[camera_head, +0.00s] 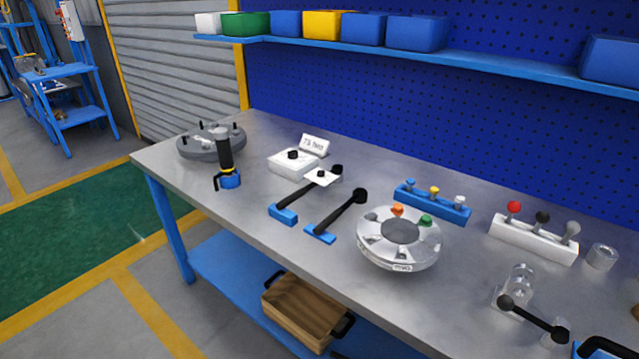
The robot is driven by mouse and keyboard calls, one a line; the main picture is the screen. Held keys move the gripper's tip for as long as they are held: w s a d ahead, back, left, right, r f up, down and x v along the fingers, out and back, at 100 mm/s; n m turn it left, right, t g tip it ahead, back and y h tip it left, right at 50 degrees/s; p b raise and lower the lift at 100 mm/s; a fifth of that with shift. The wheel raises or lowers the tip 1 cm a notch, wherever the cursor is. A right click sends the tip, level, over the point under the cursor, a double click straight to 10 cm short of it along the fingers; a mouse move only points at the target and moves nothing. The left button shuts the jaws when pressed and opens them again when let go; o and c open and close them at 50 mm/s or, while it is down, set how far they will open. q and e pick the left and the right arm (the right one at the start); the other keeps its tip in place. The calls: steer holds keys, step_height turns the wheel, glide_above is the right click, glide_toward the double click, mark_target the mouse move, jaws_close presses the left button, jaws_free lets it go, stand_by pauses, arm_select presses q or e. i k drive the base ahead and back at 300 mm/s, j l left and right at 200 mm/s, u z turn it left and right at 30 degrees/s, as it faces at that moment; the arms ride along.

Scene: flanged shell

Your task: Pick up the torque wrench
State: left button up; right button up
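Two long black wrench-like tools lie on the steel bench, each with a round black head at the upper right and a blue block at its lower left end. One tool (297,193) is on the left, the other (340,213) on the right. I cannot tell which is the torque wrench. A small sign (314,144) with unclear lettering stands behind them, by a white box (292,163) with a black knob. A silver flanged shell (375,255) with orange and green plugs sits to the right. Neither of my grippers is recognisable in the head view.
A black-handled tool (225,155) stands upright in front of a grey round flange (195,146). A black bar (535,318) lies lower right. The bench's front left surface (245,215) is clear.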

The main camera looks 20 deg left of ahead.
mark_target(335, 176)
steer(key=i+j, duration=0.1)
steer(key=j, duration=0.7)
steer(key=i+j, duration=0.15)
steer(key=j, duration=0.3)
steer(key=j+z, duration=0.1)
steer(key=j, duration=0.3)
steer(key=i+j+z, duration=0.15)
steer(key=j, duration=0.25)
